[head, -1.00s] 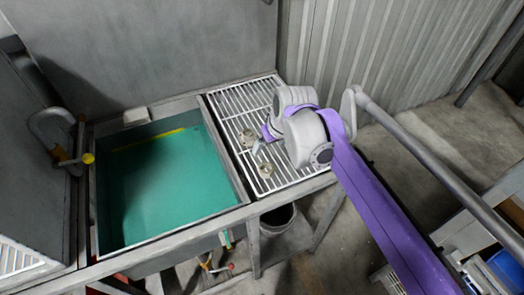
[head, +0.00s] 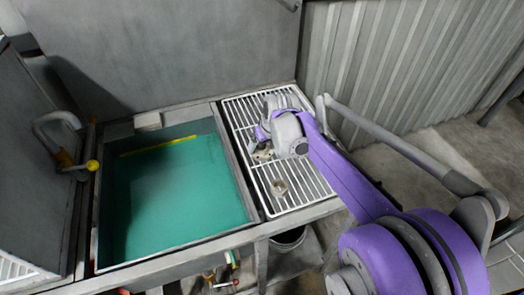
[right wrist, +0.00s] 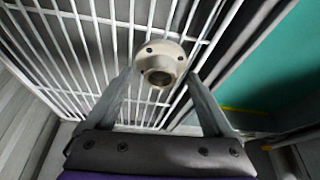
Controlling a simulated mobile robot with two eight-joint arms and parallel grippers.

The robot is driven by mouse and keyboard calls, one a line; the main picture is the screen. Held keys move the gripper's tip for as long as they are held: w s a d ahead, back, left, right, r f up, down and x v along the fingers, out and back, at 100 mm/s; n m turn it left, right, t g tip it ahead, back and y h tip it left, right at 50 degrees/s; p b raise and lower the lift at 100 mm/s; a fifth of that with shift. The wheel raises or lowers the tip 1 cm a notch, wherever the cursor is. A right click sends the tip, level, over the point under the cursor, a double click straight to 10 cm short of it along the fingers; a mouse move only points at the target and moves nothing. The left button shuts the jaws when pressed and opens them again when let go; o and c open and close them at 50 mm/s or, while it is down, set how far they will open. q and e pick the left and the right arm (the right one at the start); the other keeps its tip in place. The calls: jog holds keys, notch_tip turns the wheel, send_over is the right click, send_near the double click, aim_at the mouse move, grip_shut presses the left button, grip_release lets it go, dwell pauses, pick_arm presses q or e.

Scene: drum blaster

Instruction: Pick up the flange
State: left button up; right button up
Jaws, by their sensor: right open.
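In the right wrist view one round flange (right wrist: 161,64) with bolt holes and a central bore sits between the two fingers of my open right gripper (right wrist: 155,85). I cannot tell whether the fingers touch it. My left gripper is not in view.
The sink (head: 175,250) with a green basin lies left of the rack, with a raised rim between them. A grey wall stands behind, and a corrugated wall (head: 390,70) is to the right. A bucket (head: 288,240) is below the rack.

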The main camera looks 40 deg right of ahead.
jog(key=shift+w+f, duration=0.1)
jog(key=shift+f, duration=0.15)
grip_shut()
dwell(0.3)
